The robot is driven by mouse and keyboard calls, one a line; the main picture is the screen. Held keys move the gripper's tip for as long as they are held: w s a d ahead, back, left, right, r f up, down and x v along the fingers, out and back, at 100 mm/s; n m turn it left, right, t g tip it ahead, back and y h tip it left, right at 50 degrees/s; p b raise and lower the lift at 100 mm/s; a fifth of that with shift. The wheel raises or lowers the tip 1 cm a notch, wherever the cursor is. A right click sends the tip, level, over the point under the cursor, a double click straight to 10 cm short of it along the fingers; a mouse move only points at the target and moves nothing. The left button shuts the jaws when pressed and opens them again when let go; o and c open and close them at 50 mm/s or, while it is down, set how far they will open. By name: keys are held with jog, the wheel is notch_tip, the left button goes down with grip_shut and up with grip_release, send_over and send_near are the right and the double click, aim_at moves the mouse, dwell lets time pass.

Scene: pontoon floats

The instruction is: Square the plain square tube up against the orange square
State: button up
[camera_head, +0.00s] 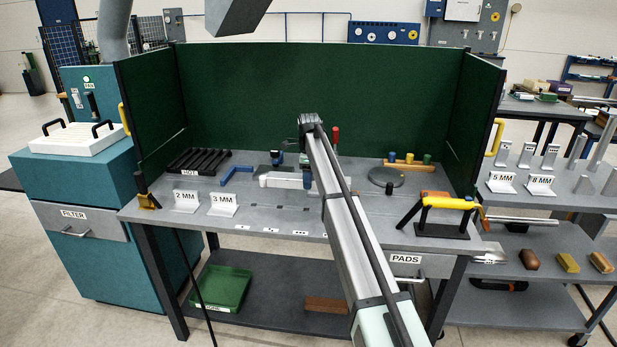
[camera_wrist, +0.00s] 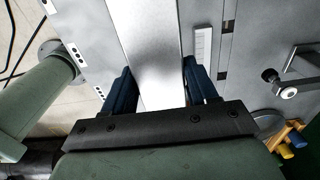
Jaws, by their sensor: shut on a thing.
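The plain square tube (camera_head: 278,180) is a pale, straight bar lying near the middle of the grey workbench (camera_head: 270,218). My gripper (camera_head: 306,178) is at its right part, partly hidden by my arm in the head view. In the wrist view the tube (camera_wrist: 150,45) runs between the blue fingers of my gripper (camera_wrist: 158,78), which is shut on it. I cannot make out an orange square in either view. A blue L-shaped square (camera_head: 237,173) lies left of the tube, apart from it.
A black rack marked HOT (camera_head: 198,161) stands at the back left. Signs for 2 MM (camera_head: 186,201) and 3 MM (camera_head: 223,205) stand in front. A dark round disc (camera_head: 386,176) and a yellow-handled tool (camera_head: 447,201) are at the right. Green screens (camera_head: 320,95) enclose the back.

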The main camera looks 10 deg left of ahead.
dwell(0.5)
jog(key=o, duration=1.5)
jog(key=shift+f, duration=0.1)
